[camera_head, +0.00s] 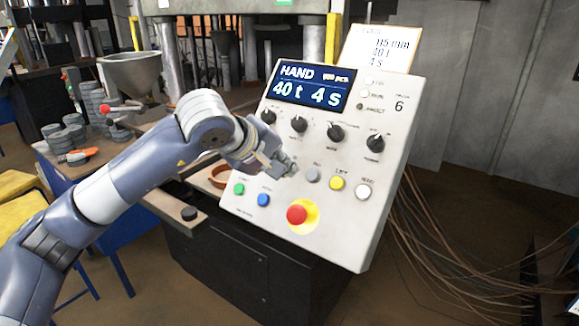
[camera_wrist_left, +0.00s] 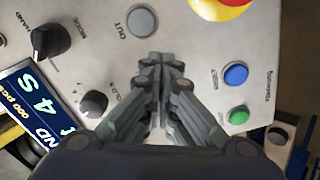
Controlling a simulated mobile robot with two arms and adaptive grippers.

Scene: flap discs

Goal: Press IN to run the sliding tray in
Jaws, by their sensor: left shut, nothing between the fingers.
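The tilted white control panel (camera_head: 345,225) carries knobs, a display and a row of buttons. My left gripper (camera_head: 291,170) is shut and empty, its tips in front of the panel, left of the grey OUT button (camera_head: 313,174). I see no button marked IN; the gripper covers that part of the panel. In the left wrist view the shut fingertips (camera_wrist_left: 164,60) point at the panel between the OUT button (camera_wrist_left: 142,20) and the blue button (camera_wrist_left: 236,74). Whether they touch the panel cannot be told. I cannot identify the sliding tray for sure. My right gripper is not in view.
A red stop button (camera_head: 297,214) on yellow sits below the gripper. A yellow button (camera_head: 336,183) and a white button (camera_head: 363,192) are to the right, a green button (camera_head: 239,188) to the left. A flat ledge (camera_head: 165,207) with a dark round piece lies left of the panel.

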